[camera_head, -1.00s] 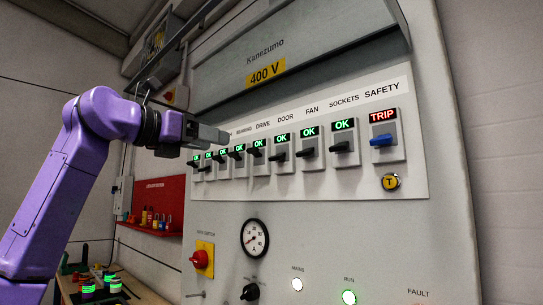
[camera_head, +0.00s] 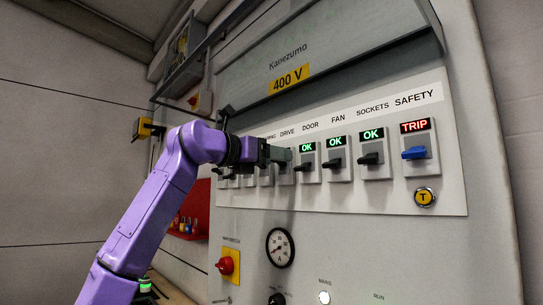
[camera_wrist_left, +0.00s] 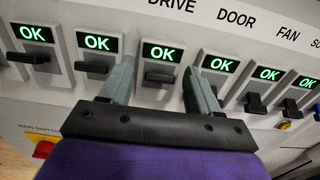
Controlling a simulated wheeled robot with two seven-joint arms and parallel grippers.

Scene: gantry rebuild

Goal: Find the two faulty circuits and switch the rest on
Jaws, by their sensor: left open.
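The row of breakers stands on the grey cabinet. The sockets (camera_head: 371,158), fan (camera_head: 336,162) and door (camera_head: 303,166) breakers have black levers and green OK displays. The safety breaker (camera_head: 415,153) has a blue lever and a red TRIP display. A yellow T button (camera_head: 424,197) sits below it. My left gripper (camera_head: 288,154) is open at the row, in front of the drive breaker. In the left wrist view its fingers (camera_wrist_left: 161,70) stand on either side of a black lever (camera_wrist_left: 160,77) under an OK display; I cannot tell whether they touch.
Below the row are a red rotary switch (camera_head: 226,265) on a yellow plate, a round gauge (camera_head: 280,247) and a lit white lamp (camera_head: 324,297). A red board (camera_head: 199,201) with padlocks hangs at the left. The space before the right-hand breakers is clear.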

